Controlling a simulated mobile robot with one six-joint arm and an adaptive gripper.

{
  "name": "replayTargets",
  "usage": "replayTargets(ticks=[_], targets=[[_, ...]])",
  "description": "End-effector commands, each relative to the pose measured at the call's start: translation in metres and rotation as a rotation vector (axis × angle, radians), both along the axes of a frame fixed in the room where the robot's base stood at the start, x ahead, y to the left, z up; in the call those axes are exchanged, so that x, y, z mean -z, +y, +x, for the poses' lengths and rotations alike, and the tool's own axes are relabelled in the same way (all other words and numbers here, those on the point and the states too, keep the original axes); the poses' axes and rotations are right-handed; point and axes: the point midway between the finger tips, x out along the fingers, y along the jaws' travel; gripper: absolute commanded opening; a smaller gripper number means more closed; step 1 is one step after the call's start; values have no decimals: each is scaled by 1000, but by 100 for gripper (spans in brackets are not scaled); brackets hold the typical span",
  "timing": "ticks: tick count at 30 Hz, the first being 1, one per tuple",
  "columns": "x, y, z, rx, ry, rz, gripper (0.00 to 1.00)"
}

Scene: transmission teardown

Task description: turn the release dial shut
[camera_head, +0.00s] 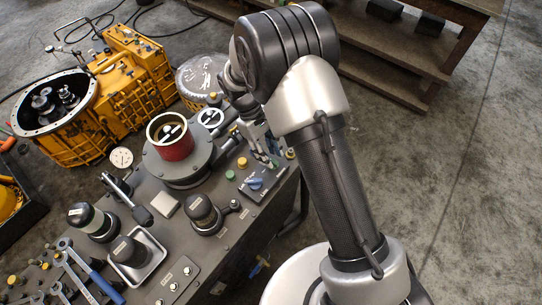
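A blue dial (256,183) sits on a small dark control panel (250,194) near the right edge of the grey workbench. I take it to be the release dial; its exact angle is too small to tell. My gripper (268,160) hangs just above and behind the dial, apart from it as far as I can see. My arm partly covers the gripper, and the finger gap is too small to read. No held object shows.
A red cylinder (171,139) stands on a round grey fixture behind the panel. Dark-capped parts, a metal tray (151,263) and wrenches (75,267) lie nearer. A yellow transmission housing (139,70) stands beyond the bench. The floor right of the bench is open.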

Motion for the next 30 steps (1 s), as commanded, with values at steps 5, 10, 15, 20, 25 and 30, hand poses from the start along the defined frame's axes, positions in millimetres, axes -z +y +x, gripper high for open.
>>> replayTargets(ticks=[5, 10, 15, 20, 25, 30], targets=[[-37, 12, 11, -1, -5, 2, 31], [-68, 22, 18, -1, -2, 1, 31], [-87, 28, 22, 0, 1, 0, 31], [-93, 30, 23, 1, 3, -1, 31], [-93, 30, 23, 1, 3, -1, 31], [-93, 30, 23, 0, 2, -1, 31]])
